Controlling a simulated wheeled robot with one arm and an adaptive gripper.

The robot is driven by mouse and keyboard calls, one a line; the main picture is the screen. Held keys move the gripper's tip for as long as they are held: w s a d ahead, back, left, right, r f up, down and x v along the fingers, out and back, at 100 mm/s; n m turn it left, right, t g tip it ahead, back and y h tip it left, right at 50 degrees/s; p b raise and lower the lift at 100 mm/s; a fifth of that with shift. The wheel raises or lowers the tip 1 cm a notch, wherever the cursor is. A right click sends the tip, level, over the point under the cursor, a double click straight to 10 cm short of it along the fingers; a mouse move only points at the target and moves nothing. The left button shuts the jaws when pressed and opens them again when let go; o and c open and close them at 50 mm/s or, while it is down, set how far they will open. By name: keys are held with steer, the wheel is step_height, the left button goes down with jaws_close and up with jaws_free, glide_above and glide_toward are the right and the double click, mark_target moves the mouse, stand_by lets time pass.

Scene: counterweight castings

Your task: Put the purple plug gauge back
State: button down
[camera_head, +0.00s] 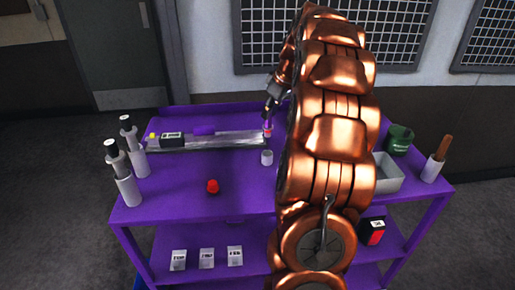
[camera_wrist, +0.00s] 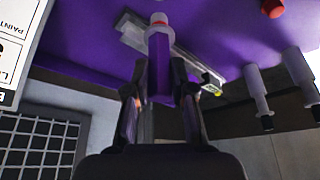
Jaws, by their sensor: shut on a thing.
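My gripper (camera_head: 270,108) is at the back of the purple cart, near the right end of a grey metal rail (camera_head: 225,141). It is shut on the purple plug gauge (camera_head: 267,127), which hangs roughly upright below the fingers. In the wrist view, my gripper (camera_wrist: 158,100) grips the purple handle (camera_wrist: 159,75) between both fingers. The gauge's pale end with a red band points away from the gripper. The rail (camera_wrist: 165,45) lies beyond the gauge. I cannot tell whether the gauge touches it.
A red knob (camera_head: 212,187) sits on the open front-left top. Grey-and-white cylinders (camera_head: 127,185) stand at the left edge. A grey bin (camera_head: 387,178) and green container (camera_head: 399,139) are right of my arm.

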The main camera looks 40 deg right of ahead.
mark_target(269, 135)
step_height(269, 135, down, 6)
steer(key=shift+w+a+r+p, duration=0.1)
steer(key=shift+a+p, duration=0.05)
steer(key=shift+p, duration=0.65)
step_height(269, 135, down, 3)
steer(key=shift+f+p, duration=0.1)
steer(key=shift+p, duration=0.4)
steer(key=shift+f, duration=0.35)
steer(key=shift+f+b, duration=0.3)
steer(key=shift+b, duration=0.05)
steer(key=c, duration=1)
jaws_free()
steer(key=shift+r, duration=0.1)
